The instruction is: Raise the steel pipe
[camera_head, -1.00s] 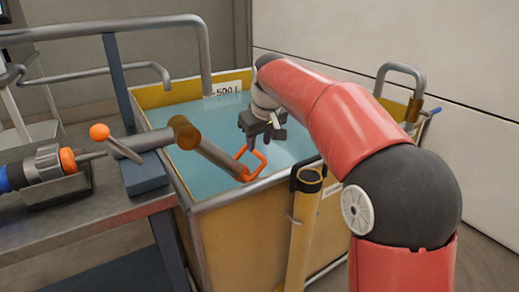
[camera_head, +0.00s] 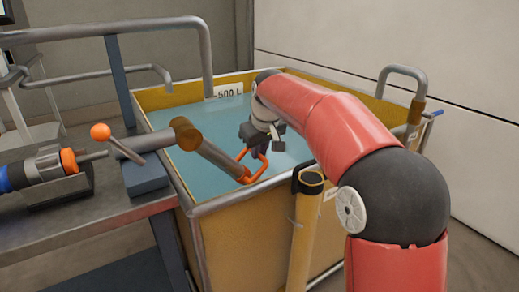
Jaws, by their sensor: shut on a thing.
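The grey steel pipe (camera_head: 219,158) slopes down to the right from a brown swivel joint (camera_head: 186,133), over the water at the tank's near left side. At its lower end is an orange loop handle (camera_head: 257,176), close to the tank's front rim. My gripper (camera_head: 261,151) is dark and comes from above on my red arm. It is shut on the top of the orange handle. The exact contact of the fingers is small and partly hidden.
The yellow tank (camera_head: 240,245) holds blue water and a "500 L" sign (camera_head: 224,91). A grey bench (camera_head: 60,221) at left carries an orange-knobbed lever (camera_head: 101,132) and a tool (camera_head: 40,168). A yellow upright tube (camera_head: 305,235) stands at the tank's front.

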